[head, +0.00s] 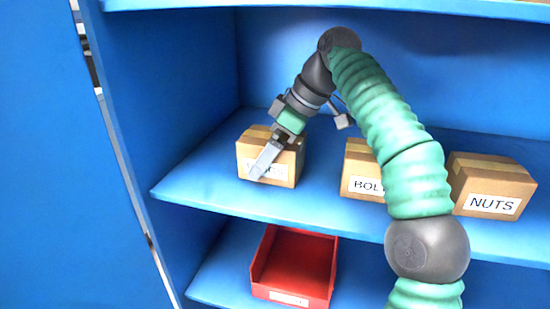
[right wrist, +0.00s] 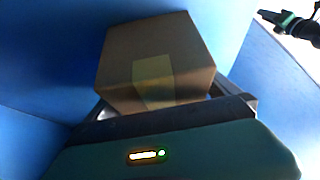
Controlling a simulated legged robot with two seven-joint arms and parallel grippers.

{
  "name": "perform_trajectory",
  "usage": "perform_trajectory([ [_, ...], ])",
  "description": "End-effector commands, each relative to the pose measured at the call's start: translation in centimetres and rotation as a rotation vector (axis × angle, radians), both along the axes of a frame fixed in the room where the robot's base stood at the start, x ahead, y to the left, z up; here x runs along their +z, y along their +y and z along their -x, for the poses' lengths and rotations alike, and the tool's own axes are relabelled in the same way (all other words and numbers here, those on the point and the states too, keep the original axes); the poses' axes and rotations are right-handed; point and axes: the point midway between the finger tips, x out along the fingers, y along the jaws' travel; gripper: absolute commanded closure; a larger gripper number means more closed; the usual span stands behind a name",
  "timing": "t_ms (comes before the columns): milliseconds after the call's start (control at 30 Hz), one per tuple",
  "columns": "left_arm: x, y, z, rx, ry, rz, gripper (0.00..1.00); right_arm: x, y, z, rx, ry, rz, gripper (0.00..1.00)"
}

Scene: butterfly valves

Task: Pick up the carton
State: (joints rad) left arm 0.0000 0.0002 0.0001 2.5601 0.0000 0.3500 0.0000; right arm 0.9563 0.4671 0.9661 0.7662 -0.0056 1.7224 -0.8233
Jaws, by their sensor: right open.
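Three brown cartons stand on the blue shelf in the head view. The left carton (head: 281,171) has a white label mostly hidden by my right gripper (head: 268,158). The middle carton (head: 361,160) reads "BOL", the rest hidden by my arm. The right carton (head: 490,180) reads "NUTS". My right gripper is open, at the left carton, one grey finger slanting across its front. In the right wrist view a carton (right wrist: 155,60) with a yellowish tape patch stands just beyond the jaws. Contact between fingers and carton cannot be told. My left gripper is not in the head view.
A red bin (head: 297,262) sits on the lower shelf. The blue cabinet's left side wall (head: 165,80) rises close to the left carton. The upper shelf (head: 330,6) runs above my arm. Bare shelf (head: 200,180) lies left of the carton.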

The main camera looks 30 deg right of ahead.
Motion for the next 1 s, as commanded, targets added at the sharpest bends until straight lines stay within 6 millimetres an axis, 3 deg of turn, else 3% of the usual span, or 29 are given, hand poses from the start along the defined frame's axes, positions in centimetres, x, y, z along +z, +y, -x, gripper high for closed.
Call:
perform_trajectory([
  [733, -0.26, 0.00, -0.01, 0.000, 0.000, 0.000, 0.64, -0.43, 0.01, 0.05, 0.001, 0.000, 0.000, 0.00],
  [1000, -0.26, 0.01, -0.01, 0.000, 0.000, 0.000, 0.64, -0.44, 0.02, 0.04, 0.001, 0.000, 0.000, 0.35],
])
